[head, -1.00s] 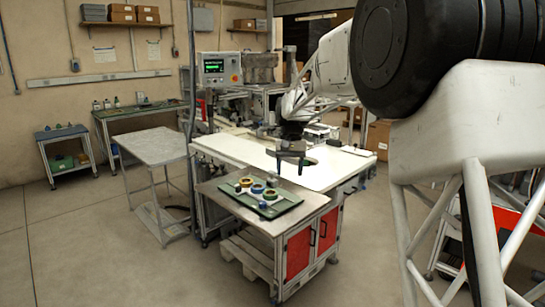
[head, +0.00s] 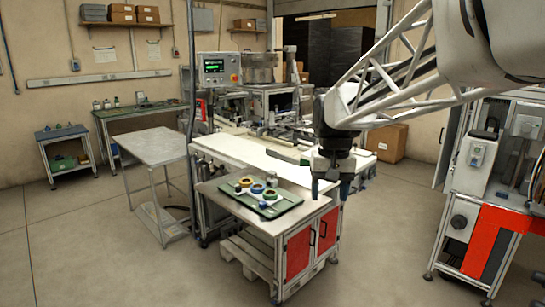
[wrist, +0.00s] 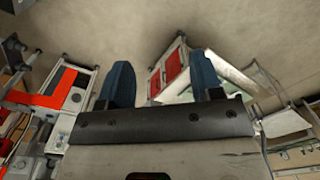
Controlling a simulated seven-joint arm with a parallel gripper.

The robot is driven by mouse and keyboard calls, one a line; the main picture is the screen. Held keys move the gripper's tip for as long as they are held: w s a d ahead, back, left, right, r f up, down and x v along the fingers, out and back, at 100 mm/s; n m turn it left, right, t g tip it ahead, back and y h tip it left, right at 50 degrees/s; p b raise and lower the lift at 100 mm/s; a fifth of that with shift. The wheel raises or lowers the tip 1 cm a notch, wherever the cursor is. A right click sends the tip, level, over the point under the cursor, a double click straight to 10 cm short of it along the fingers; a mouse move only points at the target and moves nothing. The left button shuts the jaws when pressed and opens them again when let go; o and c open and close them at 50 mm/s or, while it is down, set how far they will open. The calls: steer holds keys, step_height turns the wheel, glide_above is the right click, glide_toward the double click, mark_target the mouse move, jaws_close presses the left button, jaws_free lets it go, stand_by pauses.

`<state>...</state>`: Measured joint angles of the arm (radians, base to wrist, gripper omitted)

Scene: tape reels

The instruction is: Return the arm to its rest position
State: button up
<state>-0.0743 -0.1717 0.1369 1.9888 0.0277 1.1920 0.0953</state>
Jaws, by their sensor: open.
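My gripper (head: 331,189) hangs from my white lattice arm in the head view, fingers pointing down, just right of the red-doored cabinet's top. Its two blue fingers are spread apart with nothing between them. In the wrist view my gripper (wrist: 163,85) also shows open and empty, with floor and the cabinet's red doors beyond it. The tape reels (head: 257,187) lie on a green tray (head: 284,206) on the cabinet top, to the left of my gripper and apart from it.
The white worktable (head: 240,155) stands behind the cabinet (head: 299,252). A machine with a red panel (head: 496,240) stands at the right. A grey metal table (head: 152,146) is at the left. Open floor (head: 390,250) lies between the cabinet and the right machine.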

steer(key=s+d+f+t, duration=0.1)
steer(key=s+f, duration=0.2)
steer(key=s, duration=0.6)
steer(key=s+d+f, duration=0.2)
steer(key=s+f, duration=0.1)
steer(key=s, duration=0.6)
steer(key=s+d+f+t, duration=0.1)
steer(key=s+d+f, duration=0.1)
steer(key=s, duration=0.8)
steer(key=shift+f+t, duration=0.3)
steer(key=shift+f, duration=0.3)
